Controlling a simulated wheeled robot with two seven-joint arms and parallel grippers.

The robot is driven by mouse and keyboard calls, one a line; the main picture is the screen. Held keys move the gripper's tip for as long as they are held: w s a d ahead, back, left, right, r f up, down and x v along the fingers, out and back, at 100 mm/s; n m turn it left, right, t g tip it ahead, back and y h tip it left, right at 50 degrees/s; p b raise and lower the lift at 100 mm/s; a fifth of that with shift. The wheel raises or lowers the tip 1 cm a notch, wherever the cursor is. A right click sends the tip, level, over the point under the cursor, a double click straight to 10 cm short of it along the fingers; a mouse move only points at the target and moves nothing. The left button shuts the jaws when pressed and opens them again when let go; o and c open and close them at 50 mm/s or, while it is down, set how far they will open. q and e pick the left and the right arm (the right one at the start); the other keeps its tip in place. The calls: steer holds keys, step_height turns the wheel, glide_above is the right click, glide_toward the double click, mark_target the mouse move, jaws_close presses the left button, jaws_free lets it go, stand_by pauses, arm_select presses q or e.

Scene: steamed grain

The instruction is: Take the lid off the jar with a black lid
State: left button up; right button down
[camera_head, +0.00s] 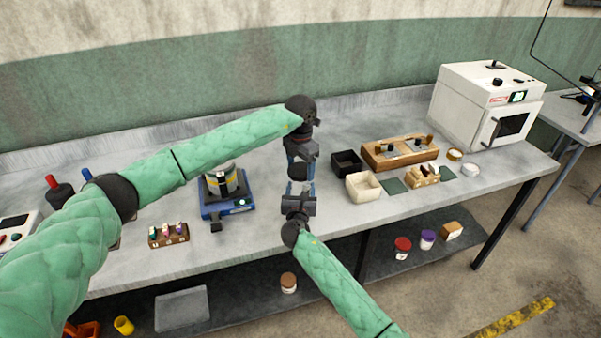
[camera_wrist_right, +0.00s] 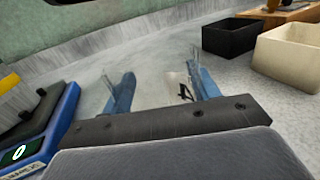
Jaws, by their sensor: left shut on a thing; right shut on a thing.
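The jar (camera_head: 301,186) looks like clear glass and stands out only faintly between my two grippers above the bench. In the right wrist view a pale see-through patch with a dark mark (camera_wrist_right: 182,86), likely part of the jar, shows between the blue fingers. My right gripper (camera_head: 299,190) comes from the front and is shut on the jar. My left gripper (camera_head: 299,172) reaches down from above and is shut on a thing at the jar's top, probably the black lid. The lid is mostly hidden, and I cannot tell whether it sits on the jar or is apart.
A blue scale (camera_head: 240,206) stands left of the grippers, with a small bottle rack (camera_head: 168,240) farther left. A black box (camera_head: 346,157), a cream box (camera_head: 352,190) and a wooden case (camera_head: 390,162) stand to the right. A white oven (camera_head: 465,100) is at the far right.

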steer(key=shift+c, duration=1.5)
jaws_free()
steer(key=shift+s, duration=0.1)
